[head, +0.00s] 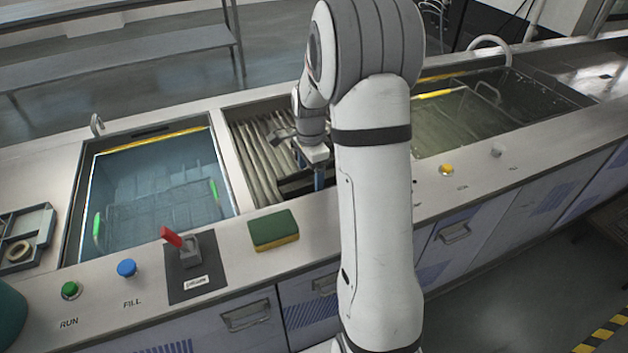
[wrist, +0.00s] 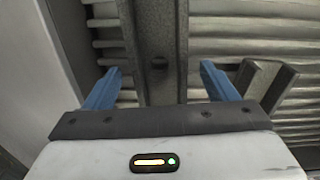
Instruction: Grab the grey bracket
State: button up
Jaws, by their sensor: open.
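The grey bracket (wrist: 158,30) is a long, speckled grey channel with a dark round hole. In the wrist view it runs up the picture between the two blue fingers of my gripper (wrist: 160,70). The fingers are spread, with a gap on each side of it. Its near end is hidden behind the gripper body. In the head view, my gripper (head: 319,179) is over the ribbed middle basin, and my arm hides much of that area.
A second, angled grey piece (wrist: 264,82) lies right of the right finger. The ribbed basin floor (wrist: 225,50) is below. A blue-water tank (head: 150,165) is on the left, with a green-and-yellow sponge (head: 273,231) and a red-handled lever (head: 172,237) on the front counter.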

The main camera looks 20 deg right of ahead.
jog(key=shift+f, duration=0.45)
jog(key=c, duration=1.4)
